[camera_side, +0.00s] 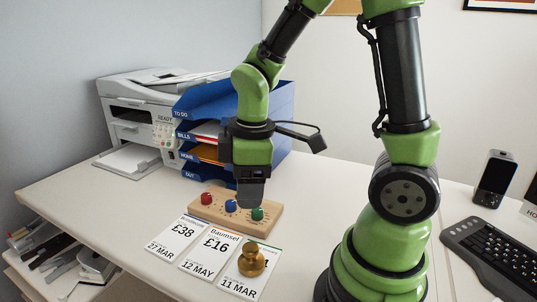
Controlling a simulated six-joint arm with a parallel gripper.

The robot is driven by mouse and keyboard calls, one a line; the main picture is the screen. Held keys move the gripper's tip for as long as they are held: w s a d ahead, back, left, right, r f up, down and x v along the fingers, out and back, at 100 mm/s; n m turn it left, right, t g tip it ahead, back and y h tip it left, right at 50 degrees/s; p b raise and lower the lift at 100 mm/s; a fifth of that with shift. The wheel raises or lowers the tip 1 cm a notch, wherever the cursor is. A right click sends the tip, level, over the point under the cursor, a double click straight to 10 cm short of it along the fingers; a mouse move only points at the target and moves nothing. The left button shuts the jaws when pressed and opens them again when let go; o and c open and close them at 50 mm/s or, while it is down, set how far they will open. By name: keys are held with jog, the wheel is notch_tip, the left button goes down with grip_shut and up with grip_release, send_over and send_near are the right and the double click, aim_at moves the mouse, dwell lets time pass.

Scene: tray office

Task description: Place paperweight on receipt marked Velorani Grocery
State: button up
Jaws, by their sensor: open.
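A brass paperweight (252,261) with a round knob stands upright on the right receipt (238,286), marked 11 MAR, and hides much of its print. The middle receipt (209,258) reads something like Baumsel, £16, 12 MAY. The left receipt (174,240) reads £38, 27 MAR; its small heading is too blurred to read. I cannot tell which one is marked Velorani Grocery. My gripper (250,205) points down, open and empty, over the wooden board behind the receipts, apart from the paperweight.
The wooden board (272,222) carries red (207,199), blue (231,206) and green (257,214) knobs. Behind it stand a blue letter tray stack (283,105) and a white printer (150,87). A keyboard (493,262) and a phone (495,178) are at right. The table's front edge lies at left.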

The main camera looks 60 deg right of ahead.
jog(key=s+a+r+m+t+y, duration=0.1)
jog(key=s+a+r+m+t, duration=0.2)
jog(key=s+r+m+t, duration=0.3)
jog(key=shift+s+a+r+m+y, duration=0.3)
jog(key=shift+s+r+m, duration=0.55)
jog(key=shift+r+m, duration=2)
jog(key=shift+d+r+n, duration=0.15)
jog(key=shift+r+n, duration=0.15)
jog(key=shift+n, duration=0.05)
